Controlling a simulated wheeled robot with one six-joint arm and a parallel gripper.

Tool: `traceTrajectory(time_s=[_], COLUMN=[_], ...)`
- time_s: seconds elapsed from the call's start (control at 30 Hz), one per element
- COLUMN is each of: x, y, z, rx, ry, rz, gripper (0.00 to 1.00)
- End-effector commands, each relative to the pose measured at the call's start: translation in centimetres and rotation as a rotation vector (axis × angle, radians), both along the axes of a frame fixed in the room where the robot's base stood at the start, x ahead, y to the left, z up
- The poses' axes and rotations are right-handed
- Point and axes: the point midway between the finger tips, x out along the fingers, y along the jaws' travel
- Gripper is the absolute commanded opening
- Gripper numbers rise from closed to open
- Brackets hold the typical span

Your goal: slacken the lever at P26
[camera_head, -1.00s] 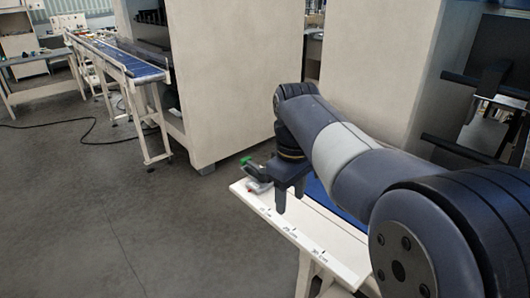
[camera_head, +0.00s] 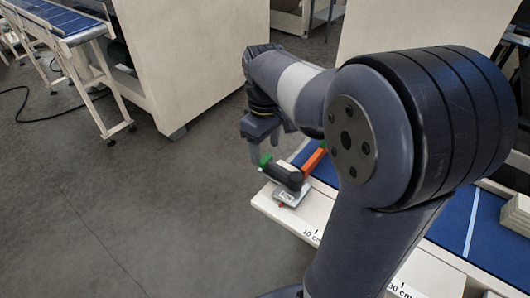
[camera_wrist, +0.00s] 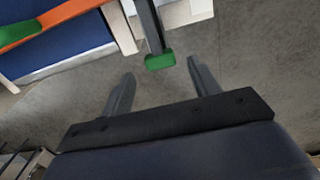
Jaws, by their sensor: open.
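The dark lever (camera_head: 283,174) with a green tip (camera_head: 265,160) sits on a small grey clamp base (camera_head: 291,196) at the corner of a white rail. The base has a small label, too small to read as P26. My gripper (camera_head: 266,148) is just above and behind the green tip. In the wrist view, the green tip (camera_wrist: 160,62) and lever (camera_wrist: 148,25) point toward my open gripper (camera_wrist: 162,82). The tip lies near the gap between the fingertips, apart from both. Nothing is held.
An orange bar (camera_head: 314,158) stands beside the lever; it also shows in the wrist view (camera_wrist: 55,17), with a green end. The white rail (camera_head: 318,209) carries centimetre marks along a blue belt (camera_head: 453,222). A beige cabinet (camera_head: 190,60) stands behind.

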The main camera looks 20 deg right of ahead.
Motion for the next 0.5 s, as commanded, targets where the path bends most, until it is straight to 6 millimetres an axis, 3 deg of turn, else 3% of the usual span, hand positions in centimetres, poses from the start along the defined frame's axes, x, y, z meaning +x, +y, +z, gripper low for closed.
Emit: traceTrajectory(time_s=[0.2, 0.5], x=[0.0, 0.0], y=[0.0, 0.0], z=[-2.6, -3.2], rx=[0.0, 0.001], ry=[0.001, -0.001], rz=[0.0, 0.0], gripper=[0.58, 0.58])
